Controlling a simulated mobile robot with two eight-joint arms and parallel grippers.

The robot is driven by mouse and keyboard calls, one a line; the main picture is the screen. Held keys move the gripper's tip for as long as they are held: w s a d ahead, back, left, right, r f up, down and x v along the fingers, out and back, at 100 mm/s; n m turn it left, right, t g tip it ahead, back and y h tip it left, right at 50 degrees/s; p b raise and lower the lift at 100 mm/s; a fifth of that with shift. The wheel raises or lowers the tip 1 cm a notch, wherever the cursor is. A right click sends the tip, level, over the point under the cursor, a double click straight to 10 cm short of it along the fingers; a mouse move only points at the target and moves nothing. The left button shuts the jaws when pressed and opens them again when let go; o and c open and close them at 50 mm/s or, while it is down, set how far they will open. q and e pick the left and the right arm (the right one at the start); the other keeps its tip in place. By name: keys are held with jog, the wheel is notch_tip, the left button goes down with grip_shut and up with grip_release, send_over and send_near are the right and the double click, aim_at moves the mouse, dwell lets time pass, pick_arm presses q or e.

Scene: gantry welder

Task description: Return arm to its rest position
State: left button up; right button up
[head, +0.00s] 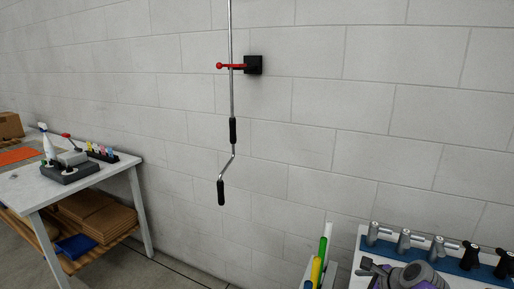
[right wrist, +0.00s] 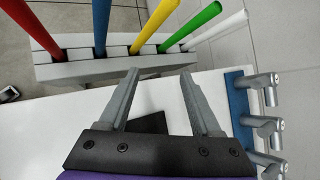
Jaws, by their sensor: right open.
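My right gripper (right wrist: 160,74) is open in the right wrist view, with its two grey fingers apart and nothing held between them. It is over a white table (right wrist: 205,86), just short of a grey rack (right wrist: 85,72) in the picture. A purple and grey part of my right arm shows at the bottom right of the head view. My left gripper is not in view.
The rack holds red, blue, yellow (right wrist: 155,25), green and white rods. A blue strip (right wrist: 236,100) with several metal-handled tools lies beside it. A crank (head: 233,130) hangs by a red-levered wall box (head: 253,65). A workbench (head: 95,178) stands left.

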jog(key=s+a+n+g+h+p, duration=0.1)
jog(key=s+a+n+p, duration=0.2)
jog(key=s+n, duration=0.9)
jog(key=s+a+f+n+g+h+p, duration=0.1)
jog(key=s+a+n+p, duration=0.3)
jog(key=s+n, duration=0.8)
jog(key=shift+s+a+n+g+h, duration=0.4)
jog(key=shift+s+a+h, duration=0.2)
jog(key=shift+s+a, duration=0.95)
jog(key=shift+s+d, duration=0.2)
jog(key=shift+d, duration=0.1)
